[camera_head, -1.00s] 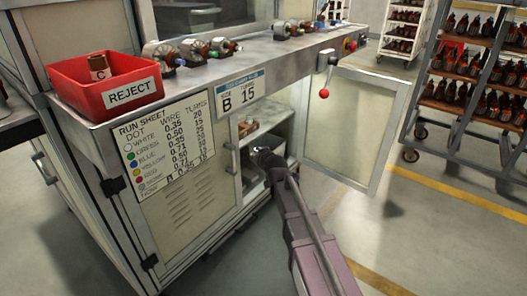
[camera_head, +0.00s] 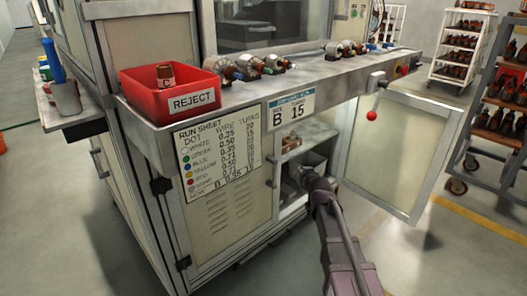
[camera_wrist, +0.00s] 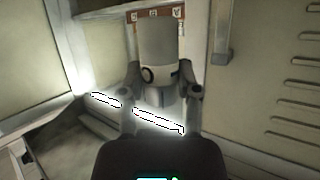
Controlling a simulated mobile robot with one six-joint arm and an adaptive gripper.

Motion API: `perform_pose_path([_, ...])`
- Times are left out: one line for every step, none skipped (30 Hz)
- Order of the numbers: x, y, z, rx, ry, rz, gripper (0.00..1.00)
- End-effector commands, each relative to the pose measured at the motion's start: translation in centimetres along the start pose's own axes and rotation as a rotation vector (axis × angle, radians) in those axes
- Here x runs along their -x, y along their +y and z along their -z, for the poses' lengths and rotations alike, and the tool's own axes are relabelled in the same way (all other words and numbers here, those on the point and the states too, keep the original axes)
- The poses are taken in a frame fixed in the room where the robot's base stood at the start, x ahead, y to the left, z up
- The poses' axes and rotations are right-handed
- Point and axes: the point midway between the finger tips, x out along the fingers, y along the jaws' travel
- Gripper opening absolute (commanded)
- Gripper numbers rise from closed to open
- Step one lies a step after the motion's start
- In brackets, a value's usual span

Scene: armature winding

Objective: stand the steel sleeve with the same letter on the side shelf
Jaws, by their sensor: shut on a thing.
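My gripper (camera_wrist: 162,98) is shut on a grey steel sleeve (camera_wrist: 158,48), which stands upright between its fingers. The sleeve has a dark round mark and a dark slot low on its side; I cannot read a letter on it. In the head view my gripper (camera_head: 308,180) is at the open cabinet under the machine, and the sleeve is too small to make out there. The side shelf (camera_head: 72,122) juts from the machine's left side and holds a grey cup (camera_head: 67,98) with a blue-handled thing.
A brown lettered rack (camera_wrist: 190,18) is behind the sleeve. The cabinet door (camera_head: 385,155) stands open to the right of my arm. A red reject bin (camera_head: 170,98) with a piece marked C sits on the bench. Trolleys stand at the right.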

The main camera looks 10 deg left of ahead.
Motion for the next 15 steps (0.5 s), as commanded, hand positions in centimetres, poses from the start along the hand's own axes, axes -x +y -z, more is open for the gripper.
perform_pose_path([0.1, 0.0, 0.3, 0.0, 0.0, 0.0, 0.0])
perform_pose_path([0.2, 0.0, 0.5, 0.0, 0.0, 0.0, 0.0])
perform_pose_path([0.3, 0.1, 0.8, 0.0, 0.0, -0.001, 0.0])
perform_pose_path([0.4, 0.1, 1.0, 0.0, 0.0, -0.001, 0.0])
perform_pose_path([0.5, 0.1, 1.2, 0.0, 0.0, -0.001, 0.0])
perform_pose_path([0.7, 0.1, 1.6, 0.0, 0.0, -0.001, 0.0])
perform_pose_path([0.8, 0.1, 1.9, 0.0, 0.0, -0.001, 0.0])
perform_pose_path([0.9, 0.1, 2.2, 0.0, 0.0, -0.001, 0.0])
perform_pose_path([1.1, 0.1, 2.5, 0.0, 0.0, -0.001, 0.0])
perform_pose_path([1.2, 0.1, 2.8, 0.0, 0.0, -0.001, 0.0])
perform_pose_path([1.2, 0.1, 3.0, 0.0, 0.0, -0.001, 0.0])
perform_pose_path([1.4, 0.1, 3.3, 0.0, 0.0, -0.001, 0.0])
perform_pose_path([1.4, 0.1, 3.4, 0.0, 0.0, -0.001, 0.0])
perform_pose_path([1.5, 0.1, 3.5, 0.0, 0.0, -0.001, 0.0])
perform_pose_path([1.5, 0.1, 3.6, 0.0, 0.0, -0.001, 0.0])
